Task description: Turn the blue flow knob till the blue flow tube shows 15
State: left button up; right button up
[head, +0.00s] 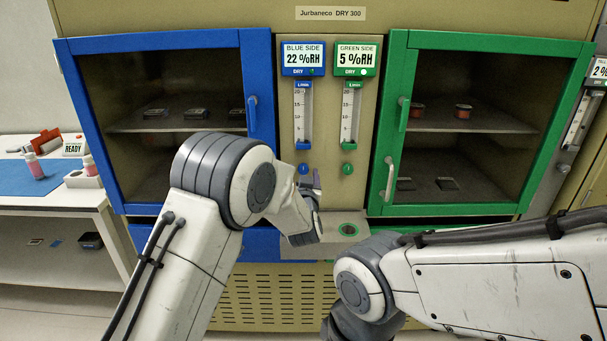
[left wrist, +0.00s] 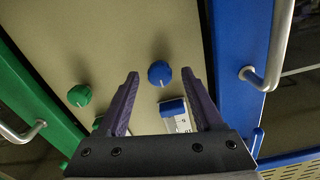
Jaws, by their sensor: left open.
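The blue flow knob (head: 303,169) sits on the beige panel under the blue flow tube (head: 303,115). The tube has a printed scale with 20 near its top; the float is too small to read. In the left wrist view the blue knob (left wrist: 159,73) has a pale pointer line and appears in the gap between the fingertips. My left gripper (left wrist: 159,80) is open and empty, its two dark purple fingers on either side of the knob in the picture. In the head view my left gripper (head: 314,182) is just below and right of the knob, mostly hidden by my wrist.
The green knob (head: 347,169) is close on the right, under the green flow tube (head: 351,115). The blue door handle (head: 253,112) and green door handle (head: 390,177) stick out at the sides. A metal ledge (head: 332,243) juts out below. Displays read 22 %RH and 5 %RH.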

pick_arm(q)
grip_shut()
jog(key=shift+f+n+b, duration=0.15)
jog(key=shift+n+b, duration=0.35)
jog(key=shift+b, duration=0.2)
jog(key=n+b, duration=0.8)
jog(key=b, duration=0.1)
jog(key=shift+f+n, duration=0.15)
jog(key=shift+n, duration=0.15)
jog(key=n+b, duration=1.4)
jog(key=shift+n, duration=0.3)
jog(key=n+b, duration=0.4)
jog(key=n, duration=0.1)
jog(key=n+b, duration=0.3)
jog(key=n, duration=0.2)
jog(key=shift+n, duration=0.4)
jog(key=n+b, duration=0.2)
jog(key=n, duration=0.3)
